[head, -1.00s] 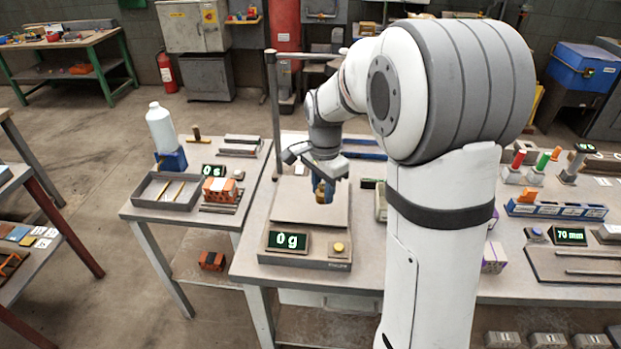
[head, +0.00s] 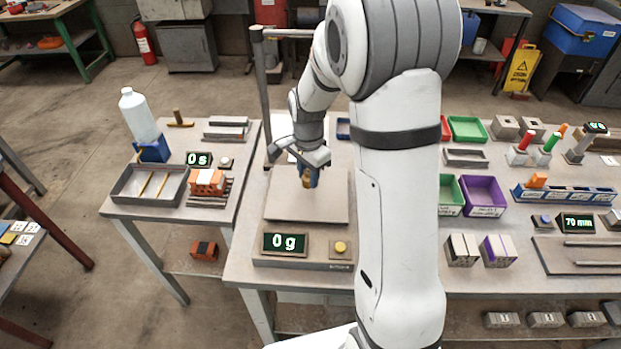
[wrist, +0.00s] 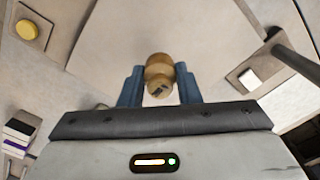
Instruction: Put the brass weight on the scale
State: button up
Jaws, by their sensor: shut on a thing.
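The brass weight (wrist: 159,70) is held between the blue fingers of my gripper (wrist: 159,88) in the wrist view. In the head view the weight (head: 307,181) shows small below my gripper (head: 310,174), over the plate of the scale. The scale (head: 285,207) has a flat beige plate, and its display (head: 285,243) reads 0 g. A yellow button (head: 340,247) sits beside the display. The gap between the weight and the plate is hard to judge; the reading is zero.
A post (head: 262,85) with a crossbar stands behind the scale. To the left are a grey tray (head: 150,200), an orange brick (head: 207,182) and a white bottle (head: 138,115). Green and purple bins (head: 483,196) stand to the right, beyond my arm.

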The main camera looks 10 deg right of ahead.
jog(key=shift+f, duration=1.2)
jog(key=shift+f, duration=0.1)
jog(key=o, duration=1.1)
jog(key=shift+s, duration=0.1)
